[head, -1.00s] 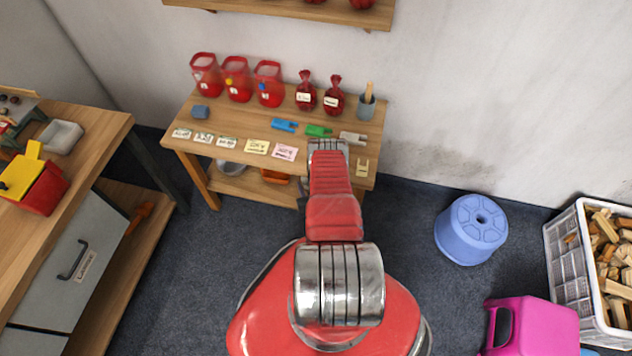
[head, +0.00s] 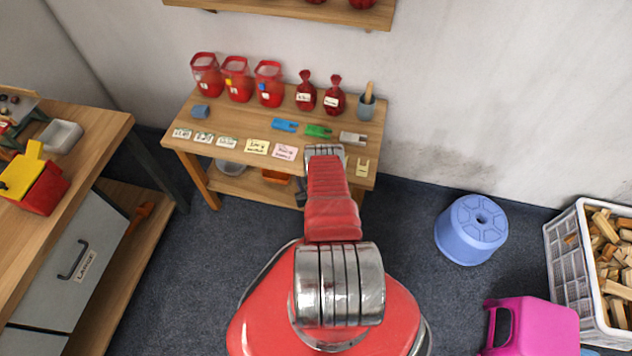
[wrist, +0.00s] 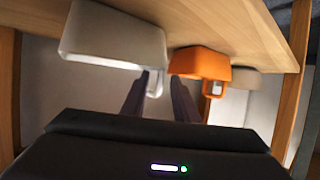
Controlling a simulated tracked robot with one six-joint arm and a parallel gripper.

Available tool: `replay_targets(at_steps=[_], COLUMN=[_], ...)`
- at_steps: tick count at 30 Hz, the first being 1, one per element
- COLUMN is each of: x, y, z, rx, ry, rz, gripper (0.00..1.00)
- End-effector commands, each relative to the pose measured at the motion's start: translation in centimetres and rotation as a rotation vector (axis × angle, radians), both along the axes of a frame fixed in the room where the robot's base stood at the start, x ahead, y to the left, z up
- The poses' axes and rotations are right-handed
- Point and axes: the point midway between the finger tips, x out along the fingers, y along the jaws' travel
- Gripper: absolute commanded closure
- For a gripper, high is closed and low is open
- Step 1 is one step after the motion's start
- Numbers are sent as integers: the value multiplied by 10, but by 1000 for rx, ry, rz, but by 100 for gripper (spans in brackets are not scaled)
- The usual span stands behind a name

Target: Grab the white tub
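In the wrist view, which looks upside down, the white tub (wrist: 115,38) sits on the lower wooden shelf at upper left. A pale tab (wrist: 154,84) at its rim shows between the dark fingers of my gripper (wrist: 158,98). The fingers are apart, with the tab nearer the left one; I see no grip on it. In the head view my arm reaches to the front of the small table, and the white tub is hidden behind it.
The small table's top (head: 235,125) above the shelf holds red tubs, bags and cards. A blue stool (head: 471,230) stands on the floor at right.

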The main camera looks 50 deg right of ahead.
Motion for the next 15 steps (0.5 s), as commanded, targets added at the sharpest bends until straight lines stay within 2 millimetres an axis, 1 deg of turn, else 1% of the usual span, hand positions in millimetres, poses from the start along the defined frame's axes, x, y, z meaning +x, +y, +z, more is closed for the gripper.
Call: replay_targets(at_steps=[1,2,11,15], x=[0,0,0,0], y=[0,0,0,0], z=[0,0,0,0], rx=[0,0,0,0], ry=[0,0,0,0], rz=[0,0,0,0], gripper=[77,79,100,100])
